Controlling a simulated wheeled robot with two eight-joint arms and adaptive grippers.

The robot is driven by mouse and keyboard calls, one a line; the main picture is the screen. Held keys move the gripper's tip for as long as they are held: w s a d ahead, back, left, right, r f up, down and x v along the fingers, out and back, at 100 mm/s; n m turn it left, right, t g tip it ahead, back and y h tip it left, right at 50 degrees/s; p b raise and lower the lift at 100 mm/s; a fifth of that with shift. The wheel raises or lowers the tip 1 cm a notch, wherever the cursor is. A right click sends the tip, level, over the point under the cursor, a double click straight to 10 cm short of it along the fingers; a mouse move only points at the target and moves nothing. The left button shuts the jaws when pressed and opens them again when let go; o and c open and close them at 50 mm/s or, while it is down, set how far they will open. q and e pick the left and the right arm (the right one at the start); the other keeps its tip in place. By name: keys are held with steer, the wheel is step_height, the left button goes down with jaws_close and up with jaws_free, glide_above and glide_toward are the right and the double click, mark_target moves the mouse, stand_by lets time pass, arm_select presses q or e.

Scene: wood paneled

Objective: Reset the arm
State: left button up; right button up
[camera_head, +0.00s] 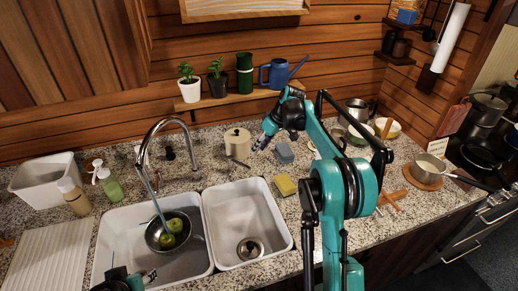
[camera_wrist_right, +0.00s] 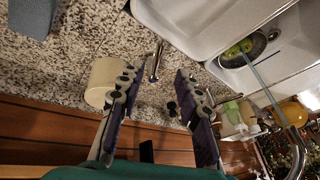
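My right arm, teal with black joints, reaches over the counter in the head view. Its gripper (camera_head: 265,132) hangs above the counter to the right of the cream canister (camera_head: 237,142). In the right wrist view the two purple-padded fingers of this gripper (camera_wrist_right: 158,82) are spread apart with nothing between them. The cream canister (camera_wrist_right: 101,82) shows beyond the left finger there, partly hidden.
A double sink (camera_head: 240,204) holds a strainer (camera_head: 158,238) with green fruits in its left basin. The faucet (camera_head: 148,143) arches above. A yellow sponge (camera_head: 285,185) and grey block (camera_head: 284,152) lie right of the sink. A shelf (camera_head: 225,101) with plants and watering can is behind.

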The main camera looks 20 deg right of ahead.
steer(key=s+a+r+m+t+h+b, duration=0.1)
steer(key=s+a+r+m+b, duration=0.15)
steer(key=s, duration=0.75)
steer(key=s+a+r+m+t+h+b, duration=0.15)
steer(key=s+a, duration=0.25)
steer(key=s, duration=0.5)
steer(key=s+f+t+b, duration=0.1)
steer(key=s+f, duration=0.5)
steer(key=s, duration=0.3)
steer(key=s+a+f+m+t+h+b, duration=0.1)
steer(key=s+f+b, duration=0.1)
steer(key=s+f, duration=0.3)
steer(key=s, duration=0.4)
steer(key=shift+f+m, duration=0.3)
steer(key=shift+f, duration=0.05)
steer(key=shift+s+h, duration=0.1)
steer(key=shift+h, duration=0.15)
